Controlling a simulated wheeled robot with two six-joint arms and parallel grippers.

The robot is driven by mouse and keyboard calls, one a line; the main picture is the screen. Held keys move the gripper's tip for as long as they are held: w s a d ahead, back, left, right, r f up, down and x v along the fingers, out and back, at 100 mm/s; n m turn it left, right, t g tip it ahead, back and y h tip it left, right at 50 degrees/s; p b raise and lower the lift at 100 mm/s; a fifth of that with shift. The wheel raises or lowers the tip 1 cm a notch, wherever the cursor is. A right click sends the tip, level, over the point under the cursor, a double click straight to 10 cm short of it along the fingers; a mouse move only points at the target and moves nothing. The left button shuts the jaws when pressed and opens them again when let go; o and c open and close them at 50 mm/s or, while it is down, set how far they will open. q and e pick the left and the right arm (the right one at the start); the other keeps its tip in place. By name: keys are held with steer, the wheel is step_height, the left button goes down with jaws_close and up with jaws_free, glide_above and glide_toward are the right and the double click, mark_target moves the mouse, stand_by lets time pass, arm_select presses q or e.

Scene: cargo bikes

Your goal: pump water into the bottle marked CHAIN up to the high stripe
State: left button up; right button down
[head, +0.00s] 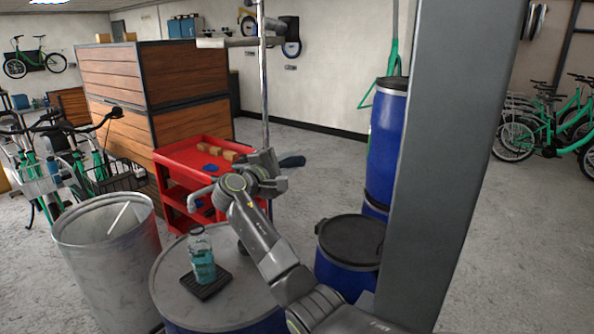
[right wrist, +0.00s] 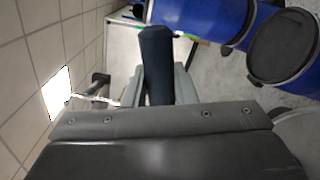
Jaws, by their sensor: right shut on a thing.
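A clear bottle (head: 203,262) stands upright on a dark square tray (head: 216,284) on top of a drum (head: 165,290) in the head view. Blue-green liquid fills its lower part; its marking and stripes are too small to read. A grey spout (head: 200,194) curves down above the bottle's mouth. My right gripper (head: 274,172) is shut on the dark blue pump handle (head: 293,161), right of the spout. In the right wrist view the handle (right wrist: 156,65) sits between the two fingers. The pump body is mostly hidden behind my right arm. My left gripper is not in view.
An open metal bin (head: 105,245) stands left of the drum. A red cart (head: 190,165) and wooden crates (head: 150,80) are behind it. Blue barrels (head: 388,140) and a black-lidded drum (head: 350,240) stand to the right. The floor behind the pump is clear.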

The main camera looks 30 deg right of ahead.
steer(key=w+r+n+p, duration=0.1)
steer(key=r, duration=0.1)
steer(key=w+a+r+n+p, duration=0.1)
steer(key=r+p, duration=0.1)
steer(key=r, duration=0.1)
steer(key=w+r+n+p, duration=0.1)
steer(key=r+n+p, duration=0.1)
steer(key=shift+w+a+r, duration=0.2)
steer(key=shift+r, duration=0.05)
steer(key=shift+w+a+r+n+p, duration=0.1)
steer(key=shift+w+r+n+p, duration=0.25)
steer(key=shift+p, duration=0.1)
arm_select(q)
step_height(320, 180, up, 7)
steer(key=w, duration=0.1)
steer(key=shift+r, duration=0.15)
arm_select(e)
steer(key=shift+w+a+r, duration=0.1)
steer(key=shift+w+r, duration=0.05)
steer(key=shift+w, duration=0.05)
steer(key=c, duration=1.2)
jaws_free()
steer(key=shift+f, duration=0.2)
